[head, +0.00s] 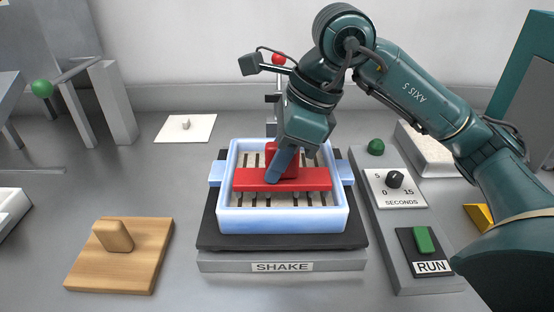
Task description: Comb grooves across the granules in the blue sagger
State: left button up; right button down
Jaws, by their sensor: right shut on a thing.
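The blue sagger (282,222) stands on a dark plate in the middle of the head view. Pale granules (268,201) lie in it, with several dark parallel grooves running front to back, seen in front of and behind the red tool. The red comb (315,179) is a wide bar lying across the inside of the sagger, with a red block handle on top. My right gripper (284,162) comes down from above and is shut on this handle. The comb's underside is hidden, so its depth in the granules cannot be told. My left gripper is not in view.
The dark plate (215,240) sits on a grey base (220,266) labelled SHAKE. At right are a SECONDS dial (395,180) and a green RUN button (424,240). A wooden board (82,270) with a handle lies front left. A white plate (200,134) with a small knob lies behind it.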

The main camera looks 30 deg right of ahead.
jog(key=shift+r+p, duration=2.1)
jog(key=shift+r, duration=1.1)
jog(key=shift+f, duration=0.1)
